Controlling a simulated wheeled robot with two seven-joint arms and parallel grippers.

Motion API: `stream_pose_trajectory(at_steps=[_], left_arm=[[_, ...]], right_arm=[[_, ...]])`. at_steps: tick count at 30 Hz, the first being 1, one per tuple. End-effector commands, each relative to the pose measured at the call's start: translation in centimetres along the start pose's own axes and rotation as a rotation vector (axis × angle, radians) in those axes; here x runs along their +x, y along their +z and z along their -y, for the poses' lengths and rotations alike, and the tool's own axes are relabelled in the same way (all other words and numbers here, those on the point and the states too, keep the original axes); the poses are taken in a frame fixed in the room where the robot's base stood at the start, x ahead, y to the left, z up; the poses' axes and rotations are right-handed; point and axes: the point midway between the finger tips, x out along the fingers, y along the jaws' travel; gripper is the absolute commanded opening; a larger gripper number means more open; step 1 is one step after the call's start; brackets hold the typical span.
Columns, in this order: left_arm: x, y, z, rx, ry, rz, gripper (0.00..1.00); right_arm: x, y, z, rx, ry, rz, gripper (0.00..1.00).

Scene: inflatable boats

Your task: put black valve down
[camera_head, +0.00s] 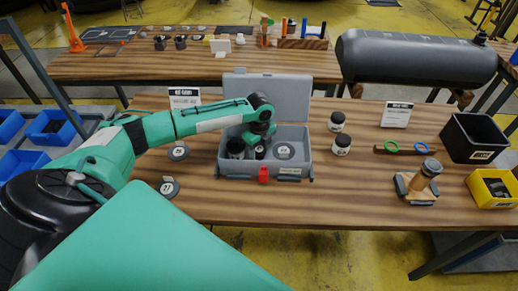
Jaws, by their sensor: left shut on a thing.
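The open grey case (302,133) stands on the near wooden table with its lid raised at the back. My left arm reaches in from the left, and my left gripper (259,145) points down into the case. The gripper is shut on a small black valve (260,153) low in the case; the fingers partly hide it, and I cannot tell whether it touches the case floor. Another dark round part (236,148) sits to its left in the case, and a grey disc (284,151) lies to its right. My right gripper is not in view.
Small black jars (341,145), a wooden stand (420,183), a black bin (474,138) and a yellow bin (493,188) are to the right. A sign (184,97) stands behind the arm. The table's front is clear.

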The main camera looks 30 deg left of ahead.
Motion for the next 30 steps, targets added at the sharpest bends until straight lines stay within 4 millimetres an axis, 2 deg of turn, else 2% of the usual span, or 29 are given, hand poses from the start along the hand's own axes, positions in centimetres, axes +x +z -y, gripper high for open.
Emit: stream_pose_trajectory(at_steps=[2, 3, 6, 14, 19, 23, 30], left_arm=[[0.2, 0.0, 0.0, 0.000, 0.000, 0.000, 0.23], [0.3, 0.0, 0.0, 0.000, 0.000, 0.000, 0.47], [0.3, 0.0, 0.0, 0.000, 0.000, 0.000, 0.67], [0.2, 0.0, 0.0, 0.000, 0.000, 0.000, 0.67], [-0.9, 0.0, 0.1, 0.000, -0.003, 0.000, 0.67], [-3.2, 0.1, 0.1, 0.001, -0.004, 0.001, 0.67], [-8.4, 0.0, 0.1, 0.000, -0.004, 0.000, 0.67]], right_arm=[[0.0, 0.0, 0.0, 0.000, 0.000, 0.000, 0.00], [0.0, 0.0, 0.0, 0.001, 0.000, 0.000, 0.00], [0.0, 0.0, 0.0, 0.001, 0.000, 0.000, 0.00], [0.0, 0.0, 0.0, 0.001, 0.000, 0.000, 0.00], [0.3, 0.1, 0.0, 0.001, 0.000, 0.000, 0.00], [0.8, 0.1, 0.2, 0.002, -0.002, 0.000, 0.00], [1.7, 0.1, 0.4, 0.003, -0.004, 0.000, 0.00]])
